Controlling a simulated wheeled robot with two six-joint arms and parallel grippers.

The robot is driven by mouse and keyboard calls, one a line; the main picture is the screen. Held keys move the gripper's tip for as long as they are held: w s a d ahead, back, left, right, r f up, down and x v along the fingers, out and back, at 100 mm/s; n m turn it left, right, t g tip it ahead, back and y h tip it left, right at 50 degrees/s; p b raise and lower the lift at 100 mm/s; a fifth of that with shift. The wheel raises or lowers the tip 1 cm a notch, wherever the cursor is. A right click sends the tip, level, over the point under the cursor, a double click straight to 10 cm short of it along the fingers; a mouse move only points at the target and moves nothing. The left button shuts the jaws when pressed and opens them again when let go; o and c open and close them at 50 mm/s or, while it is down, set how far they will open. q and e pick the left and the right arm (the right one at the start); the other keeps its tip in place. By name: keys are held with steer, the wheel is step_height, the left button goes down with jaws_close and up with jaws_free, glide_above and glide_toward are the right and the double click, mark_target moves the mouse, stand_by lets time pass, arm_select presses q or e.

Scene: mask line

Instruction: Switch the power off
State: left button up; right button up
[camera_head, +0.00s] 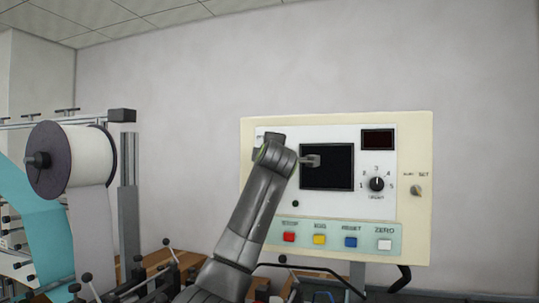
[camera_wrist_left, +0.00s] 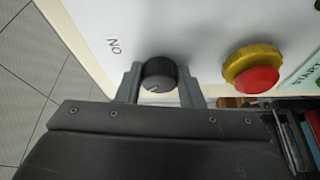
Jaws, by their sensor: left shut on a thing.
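In the left wrist view a dark round knob (camera_wrist_left: 158,76) with a grey face sits on a white panel face (camera_wrist_left: 180,28). The lettering ON stands near it, upside down. My left gripper (camera_wrist_left: 160,88) is shut on the knob, one finger on each side. In the head view my left arm rises in front of the cream control box (camera_head: 420,150) and covers part of its left side; the gripped knob cannot be made out there. My right gripper is not in view.
A yellow-collared red button (camera_wrist_left: 257,75) stands right of the knob, near START lettering. The box carries a dark screen (camera_head: 335,175), a dial (camera_head: 376,184), and red (camera_head: 289,237), yellow (camera_head: 320,239), blue (camera_head: 351,242) and white (camera_head: 384,244) buttons. A white roll (camera_head: 90,158) stands left.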

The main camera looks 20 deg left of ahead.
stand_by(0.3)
arm_select(q)
steer(key=o, duration=1)
steer(key=b+v, duration=0.9)
steer(key=v, duration=0.8)
steer(key=shift+s+b, duration=0.25)
steer(key=shift+b, duration=0.1)
steer(key=shift+d, duration=0.1)
